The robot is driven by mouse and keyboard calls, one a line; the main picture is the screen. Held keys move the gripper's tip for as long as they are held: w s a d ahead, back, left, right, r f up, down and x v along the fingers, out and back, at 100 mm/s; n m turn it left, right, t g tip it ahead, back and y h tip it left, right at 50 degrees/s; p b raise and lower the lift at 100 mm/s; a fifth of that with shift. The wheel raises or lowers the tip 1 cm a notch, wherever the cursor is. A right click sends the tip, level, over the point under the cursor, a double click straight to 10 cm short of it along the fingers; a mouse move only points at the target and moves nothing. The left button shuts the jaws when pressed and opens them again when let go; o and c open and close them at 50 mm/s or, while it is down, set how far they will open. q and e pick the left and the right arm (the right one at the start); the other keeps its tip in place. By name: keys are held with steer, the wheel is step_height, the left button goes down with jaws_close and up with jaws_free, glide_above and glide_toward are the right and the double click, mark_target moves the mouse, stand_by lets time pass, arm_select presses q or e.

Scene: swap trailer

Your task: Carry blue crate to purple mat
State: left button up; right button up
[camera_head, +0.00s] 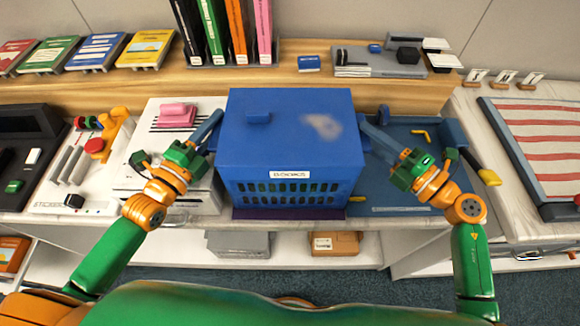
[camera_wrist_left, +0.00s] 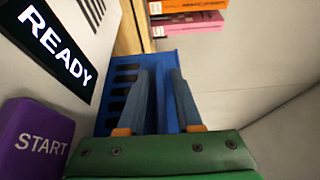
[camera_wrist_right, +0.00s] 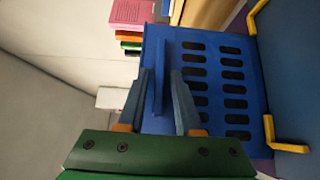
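The blue crate (camera_head: 285,135), with a lid, slotted sides and a white label, stands upright in the middle of the counter. A purple mat (camera_head: 289,213) shows as a strip along its front bottom edge; the rest is hidden under the crate. My left gripper (camera_head: 207,130) is at the crate's left side. In the left wrist view its fingers are apart, with the blue side wall (camera_wrist_left: 125,72) beyond. My right gripper (camera_head: 372,130) is at the right side. In the right wrist view its fingers stand apart around a blue flange (camera_wrist_right: 160,75) of the crate.
A blue tray (camera_head: 400,195) with yellow handles lies right of the crate. A white panel with an orange lever and a red button (camera_head: 95,146) is at the left. Upright binders (camera_head: 240,32) stand on the wooden shelf (camera_head: 300,80) behind.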

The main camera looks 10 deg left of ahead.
arm_select(q)
steer(key=shift+o, duration=0.2)
steer(key=shift+r, duration=0.15)
arm_select(e)
steer(key=shift+o, duration=0.2)
steer(key=shift+a+r, duration=0.1)
steer(key=shift+r, duration=0.05)
arm_select(q)
steer(key=shift+s, duration=0.1)
steer(key=shift+s+a, duration=0.15)
steer(key=shift+s, duration=0.2)
steer(key=v, duration=1.1)
steer(key=shift+s, duration=0.1)
arm_select(e)
steer(key=shift+s, duration=0.15)
steer(key=v, duration=1.2)
